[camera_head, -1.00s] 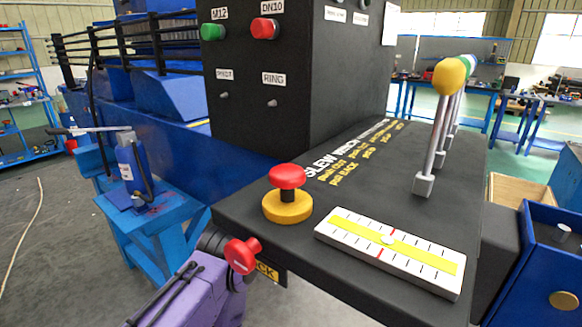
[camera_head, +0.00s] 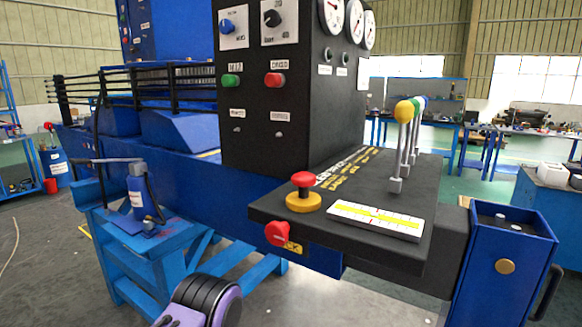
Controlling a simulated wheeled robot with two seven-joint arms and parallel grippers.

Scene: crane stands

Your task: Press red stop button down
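A red mushroom-shaped stop button (camera_head: 303,179) stands on a yellow round base (camera_head: 303,202) on top of the black console (camera_head: 385,252). A dark stem shows between its red cap and the base, so the cap is raised. A second red knob (camera_head: 277,234) sticks out from the console's front edge, below the first, beside a yellow label. A third, smaller red button (camera_head: 275,79) is on the upright black panel beside a green one (camera_head: 231,81). Neither of my grippers shows. A purple and black part of my arm is at the bottom edge, apart from the console.
Several levers with coloured knobs (camera_head: 404,112) rise from the console behind a white and yellow scale (camera_head: 375,220). A blue box (camera_head: 510,265) stands at right. A blue stand with a jack (camera_head: 140,190) is at left. Grey floor is open in front.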

